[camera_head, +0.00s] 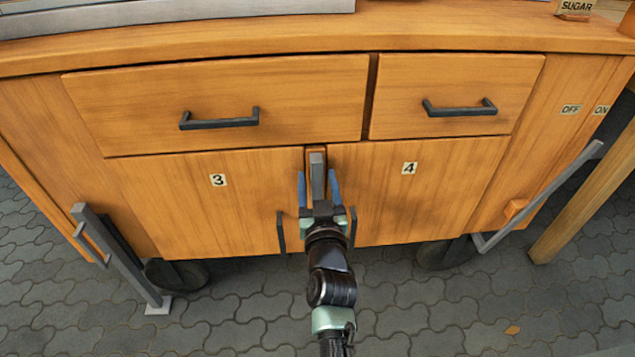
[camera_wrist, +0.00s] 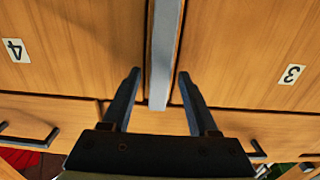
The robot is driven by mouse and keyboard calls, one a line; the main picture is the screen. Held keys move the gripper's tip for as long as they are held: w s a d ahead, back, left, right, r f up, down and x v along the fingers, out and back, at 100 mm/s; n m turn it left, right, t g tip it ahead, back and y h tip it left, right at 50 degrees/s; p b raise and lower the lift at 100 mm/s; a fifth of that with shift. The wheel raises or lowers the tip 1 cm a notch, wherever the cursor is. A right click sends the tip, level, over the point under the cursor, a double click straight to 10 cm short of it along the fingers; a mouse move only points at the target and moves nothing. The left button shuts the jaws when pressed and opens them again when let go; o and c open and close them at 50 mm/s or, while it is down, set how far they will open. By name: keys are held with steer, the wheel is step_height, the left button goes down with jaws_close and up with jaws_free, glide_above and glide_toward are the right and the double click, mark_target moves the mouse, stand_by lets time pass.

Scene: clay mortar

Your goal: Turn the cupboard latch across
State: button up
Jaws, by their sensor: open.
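The cupboard latch (camera_head: 317,160) is a grey bar standing upright on a wooden strip between door 3 (camera_head: 195,205) and door 4 (camera_head: 410,190). My gripper (camera_head: 317,174) is in front of it, with one dark finger on each side and the fingers pointing up in the head view. In the wrist view, which is upside down, the latch (camera_wrist: 164,50) runs down between the fingertips of my gripper (camera_wrist: 160,73). The gripper is open, with visible gaps between both fingers and the bar. The latch's lower part is hidden by my gripper in the head view.
Dark door handles (camera_head: 281,232) and (camera_head: 353,228) flank my wrist. Two drawers with dark handles (camera_head: 220,119) and (camera_head: 459,107) sit above. A grey lever (camera_head: 120,257) stands at left; a grey bent bar (camera_head: 540,195) is at right. Paved floor is open in front.

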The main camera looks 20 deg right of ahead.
steer(key=shift+c, duration=0.2)
jaws_close()
stand_by(0.3)
steer(key=m, duration=0.4)
steer(key=shift+s+d+f+m+b, duration=0.1)
steer(key=shift+d+m+b, duration=0.2)
steer(key=shift+d, duration=0.1)
steer(key=m, duration=0.4)
steer(key=shift+s+d+f+m, duration=0.1)
steer(key=shift+d+f+m, duration=0.1)
steer(key=shift+d+m, duration=0.1)
steer(key=m, duration=0.4)
steer(key=shift+d+f, duration=0.2)
steer(key=shift+f, duration=0.15)
steer(key=shift+s+f+m+b, duration=0.1)
steer(key=shift+f+m+b, duration=0.1)
steer(key=shift+m, duration=1)
steer(key=shift+f+m+b, duration=0.1)
steer(key=shift+f+m, duration=0.05)
steer(key=shift+m, duration=1.05)
